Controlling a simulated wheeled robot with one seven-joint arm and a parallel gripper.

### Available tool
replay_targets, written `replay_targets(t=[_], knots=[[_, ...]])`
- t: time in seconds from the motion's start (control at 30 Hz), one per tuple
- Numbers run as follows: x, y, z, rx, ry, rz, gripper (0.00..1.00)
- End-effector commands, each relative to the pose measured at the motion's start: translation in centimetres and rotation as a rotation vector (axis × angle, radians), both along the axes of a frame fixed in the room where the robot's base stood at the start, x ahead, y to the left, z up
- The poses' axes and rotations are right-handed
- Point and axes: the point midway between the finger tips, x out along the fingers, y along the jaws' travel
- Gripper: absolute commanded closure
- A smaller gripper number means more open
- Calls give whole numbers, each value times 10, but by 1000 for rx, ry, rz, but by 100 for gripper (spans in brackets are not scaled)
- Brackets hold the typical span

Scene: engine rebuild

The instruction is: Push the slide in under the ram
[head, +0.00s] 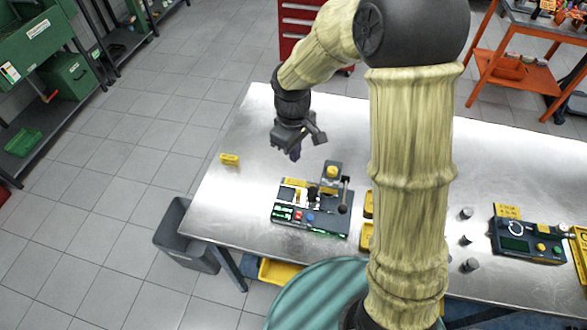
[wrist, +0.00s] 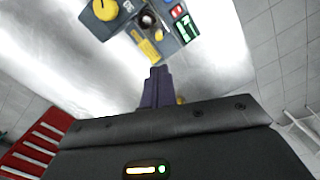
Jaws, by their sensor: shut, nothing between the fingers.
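A small yellow block (head: 230,159) lies near the table's left edge. Yellow trays (head: 367,236) stand right of the unit. Several grey cylinders (head: 466,213) and another control box (head: 530,243) are farther right.

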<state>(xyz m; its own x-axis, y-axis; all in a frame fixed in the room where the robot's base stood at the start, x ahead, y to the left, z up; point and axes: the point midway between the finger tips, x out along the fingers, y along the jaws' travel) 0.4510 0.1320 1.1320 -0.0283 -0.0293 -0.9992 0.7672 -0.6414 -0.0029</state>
Motion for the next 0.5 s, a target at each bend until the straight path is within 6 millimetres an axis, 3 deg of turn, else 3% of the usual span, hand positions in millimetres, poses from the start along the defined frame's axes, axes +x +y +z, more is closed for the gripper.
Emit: replay_targets(t=[0.03, 0.3, 0.5], knots=[[6, 11, -15, -19, 19, 33, 100], [32, 70, -60, -207, 140, 217, 100], [36, 89, -65, -289, 177, 268, 100]])
